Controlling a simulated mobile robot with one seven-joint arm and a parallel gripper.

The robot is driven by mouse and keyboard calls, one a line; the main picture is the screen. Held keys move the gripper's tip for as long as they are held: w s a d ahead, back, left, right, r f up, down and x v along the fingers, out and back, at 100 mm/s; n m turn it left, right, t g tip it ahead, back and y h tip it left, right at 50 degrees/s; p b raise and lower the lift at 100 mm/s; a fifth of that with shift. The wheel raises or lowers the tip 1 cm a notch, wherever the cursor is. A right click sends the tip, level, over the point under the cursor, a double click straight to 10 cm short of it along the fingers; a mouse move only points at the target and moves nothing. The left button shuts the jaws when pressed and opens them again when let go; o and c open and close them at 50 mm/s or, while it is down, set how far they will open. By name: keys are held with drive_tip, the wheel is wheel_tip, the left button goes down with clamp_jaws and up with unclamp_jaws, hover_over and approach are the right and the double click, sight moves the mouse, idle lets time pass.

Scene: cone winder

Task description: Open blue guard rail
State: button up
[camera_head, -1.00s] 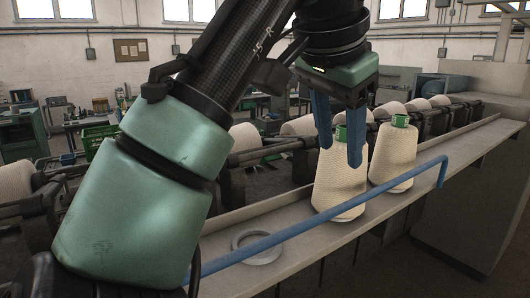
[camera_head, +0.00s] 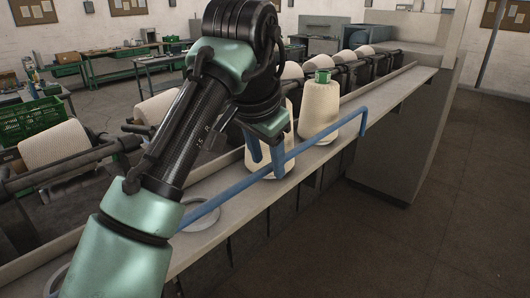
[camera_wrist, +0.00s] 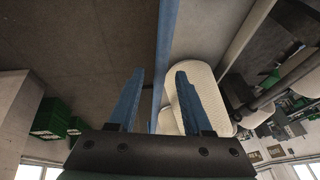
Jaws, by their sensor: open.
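The blue guard rail (camera_head: 325,132) is a long bar running along the front of the grey shelf (camera_head: 395,95), with a bent-down end at the far right. My gripper (camera_head: 267,168) is at the rail's middle, fingers pointing down and open. In the wrist view the rail (camera_wrist: 166,45) passes between the two blue fingers (camera_wrist: 158,72), apart from both in the picture. How deep it sits between them I cannot tell. The gripper partly hides one yarn cone (camera_head: 284,168) behind the rail. A second cone (camera_head: 319,108) with a green top stands upright farther along.
A pale ring (camera_head: 200,215) lies on the shelf, partly behind the rail's near part. Several yarn cones lie on the winder (camera_head: 110,150) behind the shelf. Open floor (camera_head: 440,190) is in front, at right. A green crate (camera_head: 32,120) stands at the far left.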

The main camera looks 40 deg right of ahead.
drive_tip(key=shift+w+f, duration=0.1)
drive_tip(key=shift+f, duration=0.1)
clamp_jaws()
idle(1.4)
